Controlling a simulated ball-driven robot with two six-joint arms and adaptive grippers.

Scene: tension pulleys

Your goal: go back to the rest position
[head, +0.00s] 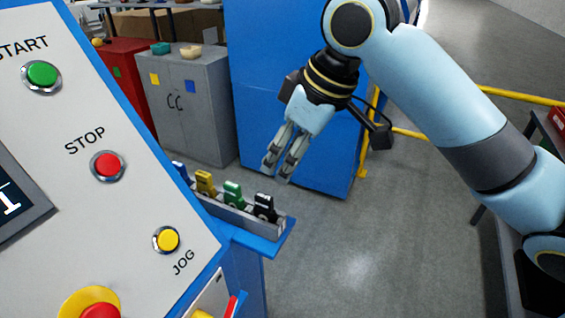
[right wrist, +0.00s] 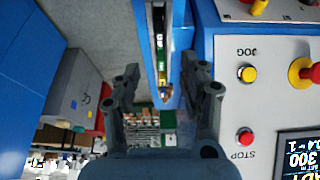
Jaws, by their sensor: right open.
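My right gripper (head: 278,166) hangs in the middle of the head view, a little above and behind the tray of coloured clips. Its fingers point down and are empty. In the right wrist view the two fingers of my right gripper (right wrist: 162,88) stand apart with nothing between them. My left gripper is not in view.
A slanted control panel (head: 125,215) with buttons fills the left. A tray (head: 262,243) on its side holds blue, yellow, green and black clips. A grey cabinet (head: 190,125) and a blue cabinet (head: 310,150) stand behind. Grey floor is clear at centre right.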

